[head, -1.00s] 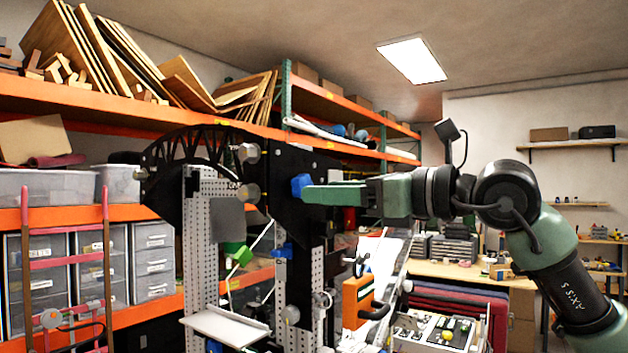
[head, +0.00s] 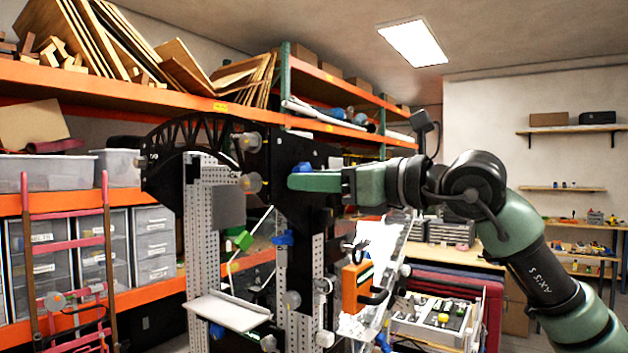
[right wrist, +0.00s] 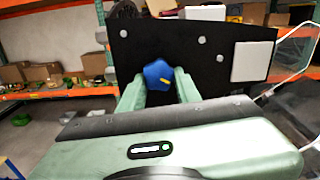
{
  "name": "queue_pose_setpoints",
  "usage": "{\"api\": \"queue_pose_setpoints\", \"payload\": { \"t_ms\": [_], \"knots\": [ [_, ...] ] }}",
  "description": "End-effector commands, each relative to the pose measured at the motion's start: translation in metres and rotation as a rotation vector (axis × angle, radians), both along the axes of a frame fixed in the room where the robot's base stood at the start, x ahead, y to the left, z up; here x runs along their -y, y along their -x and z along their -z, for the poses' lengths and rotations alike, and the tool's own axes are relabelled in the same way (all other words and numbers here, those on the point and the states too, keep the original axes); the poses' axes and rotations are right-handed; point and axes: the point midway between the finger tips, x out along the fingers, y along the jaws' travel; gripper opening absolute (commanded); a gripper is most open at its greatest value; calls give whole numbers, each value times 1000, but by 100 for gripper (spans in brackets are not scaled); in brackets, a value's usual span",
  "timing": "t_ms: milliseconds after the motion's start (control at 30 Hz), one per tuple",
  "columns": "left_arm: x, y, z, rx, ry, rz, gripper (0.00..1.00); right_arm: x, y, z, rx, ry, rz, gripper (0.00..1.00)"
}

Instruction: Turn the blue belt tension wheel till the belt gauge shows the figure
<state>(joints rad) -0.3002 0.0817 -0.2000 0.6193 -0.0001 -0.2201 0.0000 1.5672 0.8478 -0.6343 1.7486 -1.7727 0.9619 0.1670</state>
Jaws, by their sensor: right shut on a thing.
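The blue wheel (right wrist: 158,75) is a small lobed knob on a black plate (right wrist: 220,50) in the right wrist view. It has a small yellow mark on its face. My right gripper (right wrist: 160,79) has one finger on each side of the wheel and is shut on it. In the head view the right gripper (head: 297,182) reaches in from the right, and only the top of the blue wheel (head: 300,168) shows above its fingers. I cannot make out a belt gauge reading in either view. My left gripper is not in view.
The machine has perforated metal posts (head: 205,260), a black spoked arc (head: 190,140), a green block (head: 240,238) and a white tray (head: 230,311). An orange-framed part (head: 355,287) stands below my right arm. Orange shelving (head: 100,92) is behind, with a red hand truck (head: 65,250) at left.

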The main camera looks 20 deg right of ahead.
Motion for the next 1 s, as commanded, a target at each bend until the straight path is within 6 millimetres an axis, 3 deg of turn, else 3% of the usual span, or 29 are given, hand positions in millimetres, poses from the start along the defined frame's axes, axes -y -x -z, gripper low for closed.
{"api": "queue_pose_setpoints", "payload": {
  "t_ms": [1000],
  "knots": [
    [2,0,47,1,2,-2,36,-2,3,-4,-404,-536,-1,0]
  ]
}}
